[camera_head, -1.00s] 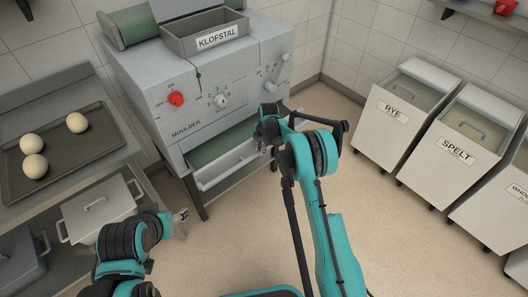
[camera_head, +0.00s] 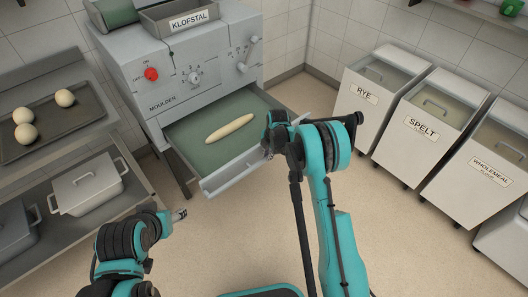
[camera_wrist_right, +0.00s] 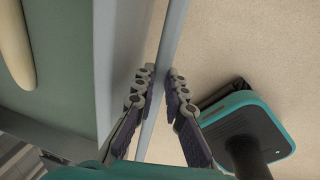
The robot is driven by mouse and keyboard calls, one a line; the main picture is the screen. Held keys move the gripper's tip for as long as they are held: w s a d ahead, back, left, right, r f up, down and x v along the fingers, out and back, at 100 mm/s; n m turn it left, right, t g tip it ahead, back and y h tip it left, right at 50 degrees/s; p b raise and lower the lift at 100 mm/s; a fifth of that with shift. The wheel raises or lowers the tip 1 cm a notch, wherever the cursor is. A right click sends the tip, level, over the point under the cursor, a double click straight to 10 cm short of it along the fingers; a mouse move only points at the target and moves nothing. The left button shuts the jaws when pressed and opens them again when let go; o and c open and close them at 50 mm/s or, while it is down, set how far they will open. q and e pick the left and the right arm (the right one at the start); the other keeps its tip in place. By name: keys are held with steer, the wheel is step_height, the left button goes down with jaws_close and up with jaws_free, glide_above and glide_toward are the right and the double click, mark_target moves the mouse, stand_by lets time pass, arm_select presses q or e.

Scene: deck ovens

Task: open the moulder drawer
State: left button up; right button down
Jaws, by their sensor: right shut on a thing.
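The grey moulder (camera_head: 195,90) stands at the back with its drawer (camera_head: 191,137) slid out at the front. A long pale dough piece (camera_head: 230,128) lies on the drawer's green floor; its end also shows in the right wrist view (camera_wrist_right: 14,45). My right gripper (camera_head: 268,146) is at the drawer's front right corner in the head view. In the right wrist view its fingers (camera_wrist_right: 160,78) are shut on the drawer's thin handle bar (camera_wrist_right: 172,32), one on each side. My left gripper (camera_head: 180,214) hangs low at the left, away from the drawer; its fingers are too small to read.
A dark tray (camera_head: 70,138) with several dough balls lies on the left bench. A lidded white container (camera_head: 88,187) stands on the shelf below. Flour bins, including rye (camera_head: 364,95) and spelt (camera_head: 422,124), line the right. The floor (camera_head: 225,240) before the drawer is clear.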

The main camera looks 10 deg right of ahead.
steer(key=shift+s+d, duration=0.35)
steer(key=shift+s, duration=0.15)
steer(key=c, duration=1.6)
jaws_free()
steer(key=shift+o, duration=0.2)
steer(key=shift+r, duration=0.1)
step_height(320, 180, up, 12)
steer(key=s+d, duration=0.1)
steer(key=s, duration=0.1)
steer(key=shift+f, duration=0.2)
